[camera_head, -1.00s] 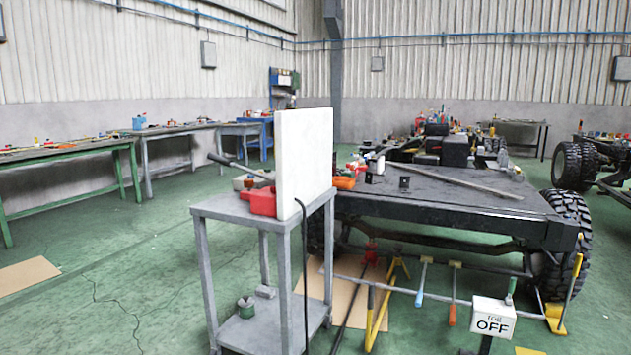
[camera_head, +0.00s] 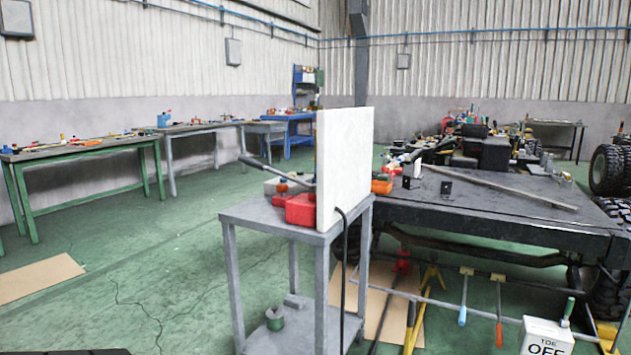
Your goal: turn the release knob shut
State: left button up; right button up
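A red pump-like unit (camera_head: 301,209) with a long dark lever (camera_head: 270,168) sits on top of the grey cart (camera_head: 265,217). A small orange-red cap or knob (camera_head: 282,187) shows at its left side; I cannot tell whether this is the release knob or how far it is turned. A white upright panel (camera_head: 346,165) stands on the cart and hides what is behind it. A black hose (camera_head: 345,270) hangs from the cart top. Neither of my grippers is in view.
A black chassis frame (camera_head: 480,225) on big tyres stands right of the cart. Tools and yellow stands lie below it, with a white box marked OFF (camera_head: 547,337) in front. Green (camera_head: 80,150) and grey benches line the left. Green floor left of the cart is clear, except a cardboard sheet (camera_head: 35,279).

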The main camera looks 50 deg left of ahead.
aim_at(282, 188)
jog(key=j+z, duration=0.25)
jog(key=j, duration=0.3)
jog(key=j+z, duration=0.3)
jog(key=j, duration=0.25)
jog(key=k+j+z, duration=0.1)
jog(key=j, duration=0.25)
jog(key=j+z, duration=0.1)
jog(key=j, duration=0.3)
jog(key=k+j+z, duration=0.1)
jog(key=j, duration=0.25)
jog(key=k+j, duration=0.1)
jog(key=j, duration=0.35)
jog(key=k+j, duration=0.15)
jog(key=j, duration=0.3)
jog(key=k+j, duration=0.1)
jog(key=j, duration=0.35)
jog(key=k+j, duration=0.15)
jog(key=j, duration=0.25)
jog(key=k+j, duration=0.1)
jog(key=j, duration=0.35)
jog(key=k+j+u, duration=0.15)
jog(key=j, duration=0.25)
jog(key=z, duration=0.15)
jog(key=i, duration=0.25)
